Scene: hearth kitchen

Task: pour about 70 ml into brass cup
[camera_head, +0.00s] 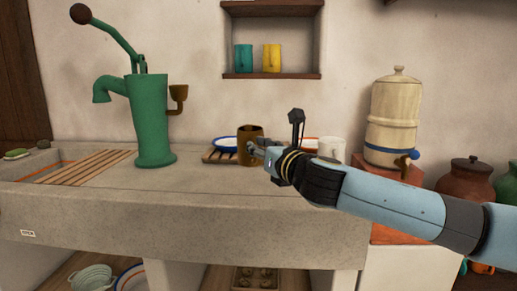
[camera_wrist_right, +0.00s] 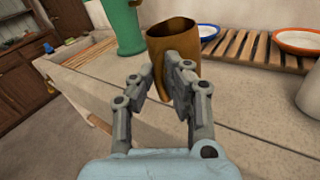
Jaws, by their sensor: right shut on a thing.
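My right gripper (camera_head: 262,152) is shut on a brown, brass-coloured vessel (camera_head: 249,132). In the right wrist view my right gripper (camera_wrist_right: 172,75) has its fingers against the vessel's (camera_wrist_right: 180,35) near side. The vessel is about upright, its open rim facing up. I cannot tell whether it touches the counter, and its contents are hidden. My left gripper is not in view.
A wooden rack (camera_head: 213,157) with a blue-rimmed dish (camera_head: 224,144) stands behind the vessel. A white mug (camera_head: 331,150) and a cream dispenser (camera_head: 394,115) stand to the right. Slatted wood (camera_head: 98,167) lies left of the pump. The front counter (camera_head: 200,185) is clear.

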